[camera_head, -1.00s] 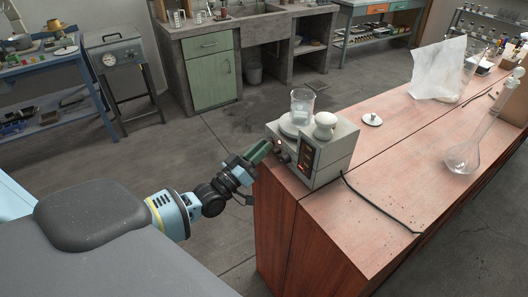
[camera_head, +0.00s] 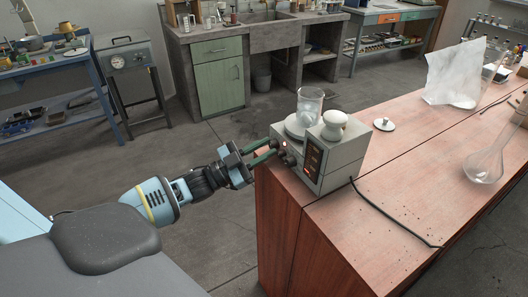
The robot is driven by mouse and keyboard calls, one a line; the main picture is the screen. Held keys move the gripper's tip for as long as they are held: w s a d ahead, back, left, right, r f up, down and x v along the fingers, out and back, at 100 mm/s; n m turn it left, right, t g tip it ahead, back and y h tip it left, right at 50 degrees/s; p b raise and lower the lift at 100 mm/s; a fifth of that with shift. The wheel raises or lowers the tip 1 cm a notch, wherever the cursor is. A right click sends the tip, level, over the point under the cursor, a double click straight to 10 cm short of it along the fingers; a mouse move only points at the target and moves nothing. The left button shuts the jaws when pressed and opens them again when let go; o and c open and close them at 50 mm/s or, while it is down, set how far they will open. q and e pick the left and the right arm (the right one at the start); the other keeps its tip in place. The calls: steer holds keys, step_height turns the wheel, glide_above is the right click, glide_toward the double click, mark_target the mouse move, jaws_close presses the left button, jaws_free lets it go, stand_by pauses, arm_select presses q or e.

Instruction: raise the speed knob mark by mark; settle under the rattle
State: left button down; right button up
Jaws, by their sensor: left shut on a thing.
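The grey stirrer box (camera_head: 345,162) stands at the near left end of the wooden bench, its control face toward my left arm. A clear glass beaker (camera_head: 311,101) sits upright on its round white plate (camera_head: 297,127). Dark knobs (camera_head: 289,160) stick out of the control face, near a small lit lamp. A dark panel with red-orange marks is beside them. My left gripper (camera_head: 275,151) reaches in from the left, its green fingers shut on a knob, which they partly hide. The knob's marks are too small to read. My right gripper is out of view.
A white knob-shaped piece (camera_head: 334,124) rests on top of the box. A black cable (camera_head: 395,216) runs across the bench.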

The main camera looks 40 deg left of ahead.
arm_select(q)
steer(key=shift+m, duration=0.5)
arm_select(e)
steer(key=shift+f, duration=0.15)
arm_select(q)
steer(key=c, duration=1.5)
jaws_free()
